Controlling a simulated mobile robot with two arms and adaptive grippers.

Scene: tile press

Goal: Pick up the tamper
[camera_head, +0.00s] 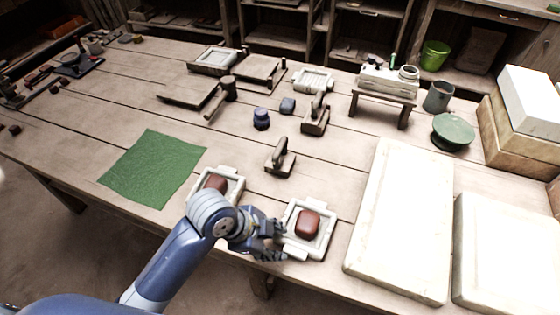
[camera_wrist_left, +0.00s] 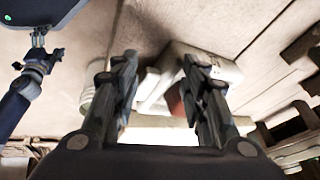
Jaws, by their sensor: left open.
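A wooden block with an upright dark handle, which looks like the tamper (camera_head: 279,160), stands on the table beyond the two white moulds. A similar handled block (camera_head: 315,121) stands farther back; I cannot tell for certain which one is the tamper. My left gripper (camera_head: 277,240) is open and empty, low by the table's front edge, between the left mould (camera_head: 235,190) and the right mould (camera_head: 291,238). It is nearer the front edge than both handled blocks and apart from them. In the left wrist view the open fingers (camera_wrist_left: 165,88) frame part of a white mould (camera_wrist_left: 212,63).
Reddish clay lumps lie in the left (camera_head: 215,183) and right mould (camera_head: 308,224). A green cloth (camera_head: 152,168) lies at left, large pale slabs (camera_head: 400,215) at right. A mallet (camera_head: 222,96) and dark blue jar (camera_head: 261,118) stand behind. Bare table surrounds the nearer handled block.

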